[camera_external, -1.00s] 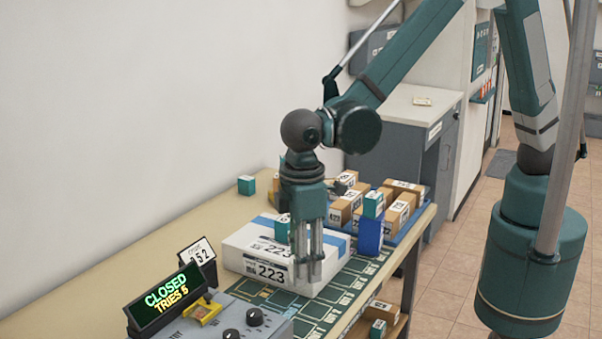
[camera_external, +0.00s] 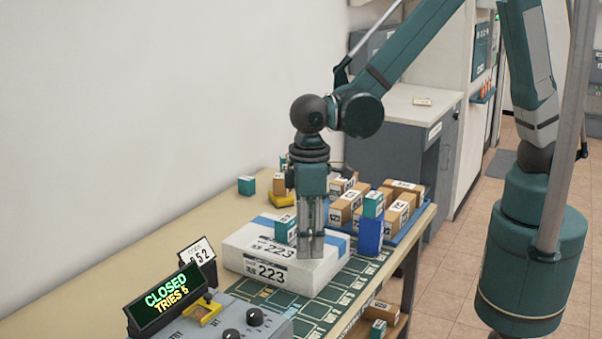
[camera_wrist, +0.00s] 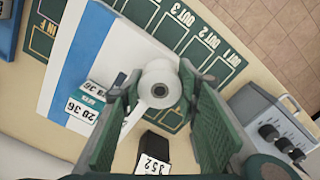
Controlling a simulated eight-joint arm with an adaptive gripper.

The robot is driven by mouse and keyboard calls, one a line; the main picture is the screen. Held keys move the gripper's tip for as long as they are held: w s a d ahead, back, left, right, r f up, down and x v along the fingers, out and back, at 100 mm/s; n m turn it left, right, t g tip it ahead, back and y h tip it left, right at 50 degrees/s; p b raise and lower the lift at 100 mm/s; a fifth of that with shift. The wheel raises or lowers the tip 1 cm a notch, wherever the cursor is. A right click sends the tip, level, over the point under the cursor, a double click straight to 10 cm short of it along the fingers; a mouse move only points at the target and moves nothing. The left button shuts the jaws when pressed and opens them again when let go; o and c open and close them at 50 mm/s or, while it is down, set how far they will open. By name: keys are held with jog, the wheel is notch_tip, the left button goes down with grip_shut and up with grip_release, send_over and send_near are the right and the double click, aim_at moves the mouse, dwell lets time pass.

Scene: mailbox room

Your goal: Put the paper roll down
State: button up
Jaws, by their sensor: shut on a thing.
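The paper roll (camera_wrist: 161,84) is white with a dark core hole. In the wrist view it sits between the two fingers of my gripper (camera_wrist: 160,92), with a white strip trailing below it. My gripper is shut on it. In the external view my gripper (camera_external: 312,243) points down in front of or over the large white box labelled 223 (camera_external: 243,254). The roll cannot be made out clearly there. In the wrist view the white box (camera_wrist: 75,45) with its blue stripe lies beyond and left of the roll. Whether the roll touches anything below is unclear.
A small teal box (camera_external: 285,231) stands on the white box. A blue tray (camera_external: 400,231) with several brown parcels is behind. A control panel (camera_external: 247,327) and a display reading CLOSED (camera_external: 168,298) stand in front. The dark mat (camera_external: 316,312) has bare marked spaces.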

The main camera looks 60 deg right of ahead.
jog(key=w+d+m, duration=0.1)
jog(key=d, duration=0.3)
jog(key=w+d+m, duration=0.1)
jog(key=d+m, duration=0.1)
jog(key=d, duration=0.2)
jog(key=w+d+m, duration=0.1)
jog(key=d, duration=0.3)
jog(key=shift+w+d+r+m, duration=0.2)
jog(key=shift+d+r+m, duration=0.1)
jog(key=shift+d, duration=0.1)
jog(key=w+d+b, duration=0.1)
jog(key=w+d, duration=0.7)
jog(key=d, duration=0.4)
jog(key=w+d+m+b, duration=0.1)
jog(key=w+d, duration=0.8)
jog(key=d, duration=0.3)
jog(key=w+d+m+b, duration=0.1)
jog(key=w+d, duration=0.7)
jog(key=d, duration=0.4)
jog(key=shift+w+d+f, duration=0.25)
jog(key=shift+w+f, duration=0.1)
jog(key=shift+f, duration=0.05)
jog(key=s+d+m+p, duration=0.1)
jog(key=s+d+m, duration=0.3)
jog(key=s+m, duration=0.3)
jog(key=s+d+m+p, duration=0.1)
jog(key=s+d+m, duration=0.4)
jog(key=s, duration=0.8)
jog(key=shift+d+m, duration=0.2)
jog(key=shift+m, duration=0.7)
